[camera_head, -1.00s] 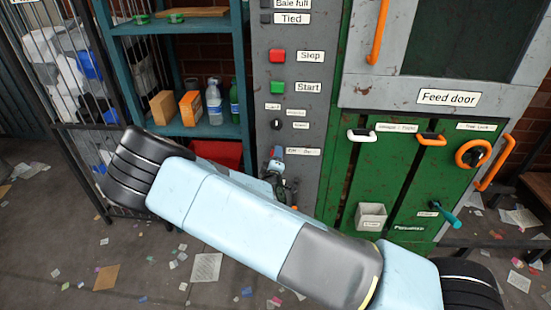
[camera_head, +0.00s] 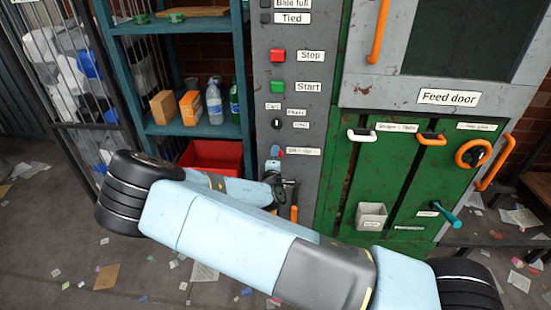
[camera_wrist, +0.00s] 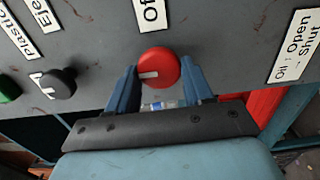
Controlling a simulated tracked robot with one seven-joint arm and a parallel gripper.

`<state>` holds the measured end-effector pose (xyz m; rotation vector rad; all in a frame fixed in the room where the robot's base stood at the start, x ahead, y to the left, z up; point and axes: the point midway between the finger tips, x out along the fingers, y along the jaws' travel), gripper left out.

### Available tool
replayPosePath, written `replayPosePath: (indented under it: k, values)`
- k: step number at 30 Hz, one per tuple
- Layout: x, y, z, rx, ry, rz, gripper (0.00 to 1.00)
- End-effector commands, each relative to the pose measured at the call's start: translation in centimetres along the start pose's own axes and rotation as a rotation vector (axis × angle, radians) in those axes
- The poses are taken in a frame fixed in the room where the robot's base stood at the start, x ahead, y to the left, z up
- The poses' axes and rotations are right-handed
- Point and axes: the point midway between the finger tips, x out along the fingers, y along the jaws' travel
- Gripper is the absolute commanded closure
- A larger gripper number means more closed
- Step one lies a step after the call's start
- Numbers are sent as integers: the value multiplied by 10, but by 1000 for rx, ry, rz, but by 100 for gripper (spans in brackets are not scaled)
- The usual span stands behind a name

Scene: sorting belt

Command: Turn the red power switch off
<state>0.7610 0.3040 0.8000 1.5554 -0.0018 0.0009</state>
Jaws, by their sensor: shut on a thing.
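The red power switch (camera_wrist: 158,66) is a round knob with a white mark, on the grey control panel. In the wrist view its mark points left, and a partly cut-off label starting "Of" is above it. My gripper (camera_wrist: 160,75) has one blue finger on each side of the knob and is shut on it. In the head view my gripper (camera_head: 274,167) is at the lower part of the panel, beside a label too small to read surely. Only a little of the red switch (camera_head: 281,153) shows there.
Above on the panel are the red Stop button (camera_head: 278,56), the green Start button (camera_head: 278,87) and a small black knob (camera_head: 277,124). The green machine (camera_head: 400,185) with orange handles stands right. A shelf with a red bin (camera_head: 212,157) stands left.

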Motion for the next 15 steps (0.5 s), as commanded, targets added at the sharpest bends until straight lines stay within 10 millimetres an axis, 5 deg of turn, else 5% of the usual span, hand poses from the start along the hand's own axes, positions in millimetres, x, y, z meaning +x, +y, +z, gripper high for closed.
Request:
replayPosePath:
  k: [5, 6, 12, 15]
  values:
    - [-2, -4, -4, -1, 8, -8, 80]
    - [-2, -4, -4, -1, 8, -8, 46]
    - [-1, -2, -2, 0, 5, -5, 27]
    - [-1, -2, -2, 0, 3, -4, 25]
